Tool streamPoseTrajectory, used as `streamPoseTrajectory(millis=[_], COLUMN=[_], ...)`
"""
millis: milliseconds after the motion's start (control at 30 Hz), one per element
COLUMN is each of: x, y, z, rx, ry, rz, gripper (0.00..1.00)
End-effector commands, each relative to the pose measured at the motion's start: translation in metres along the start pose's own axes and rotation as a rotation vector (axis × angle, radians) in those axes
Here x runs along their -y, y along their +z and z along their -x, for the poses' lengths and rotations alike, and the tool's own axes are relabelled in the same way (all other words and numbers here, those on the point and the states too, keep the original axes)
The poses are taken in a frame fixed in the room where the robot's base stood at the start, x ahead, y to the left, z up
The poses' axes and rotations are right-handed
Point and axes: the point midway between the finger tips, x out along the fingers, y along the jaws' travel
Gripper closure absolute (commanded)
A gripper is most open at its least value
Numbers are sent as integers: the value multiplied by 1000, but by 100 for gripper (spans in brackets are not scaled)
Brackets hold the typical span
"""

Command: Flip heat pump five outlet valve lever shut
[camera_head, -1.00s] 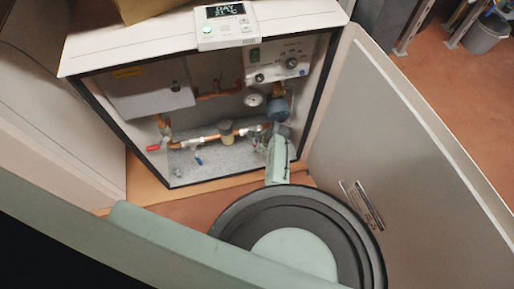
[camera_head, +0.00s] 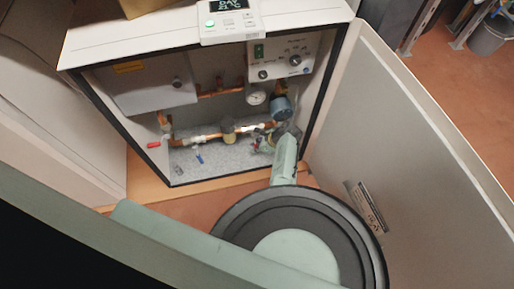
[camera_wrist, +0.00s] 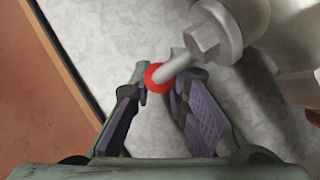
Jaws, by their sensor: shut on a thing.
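In the wrist view, a valve lever shows as a pale metal stem with a red rounded tip (camera_wrist: 156,77). It runs from a hexagonal fitting on the grey valve body (camera_wrist: 232,30) at the upper right. My gripper (camera_wrist: 160,80) is shut on the lever's red end, with one finger at each side of the tip. In the head view, my gripper (camera_head: 266,145) is inside the open cabinet at the lower right of the pipework, below the blue round pump part (camera_head: 281,108). The lever is too small there to tell its angle.
The open cabinet door (camera_head: 400,140) stands to the right of my arm. A red-handled valve (camera_head: 154,145) and a blue lever (camera_head: 199,159) sit on the pipes to the left. A gauge (camera_head: 256,96) is above. The grey cabinet floor (camera_head: 215,170) is clear at front.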

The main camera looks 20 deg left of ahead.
Motion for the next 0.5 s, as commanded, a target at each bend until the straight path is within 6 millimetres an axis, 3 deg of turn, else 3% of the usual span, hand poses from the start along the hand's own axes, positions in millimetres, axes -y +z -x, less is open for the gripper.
streamPoseTrajectory(millis=[67,100,367,500], x=[-2,-2,-1,-1], y=[1,1,1,1], z=[-1,-1,-1,-1], rx=[2,2,0,0], ry=[5,5,3,2], rz=[0,0,1,1], gripper=[100,83,65,64])
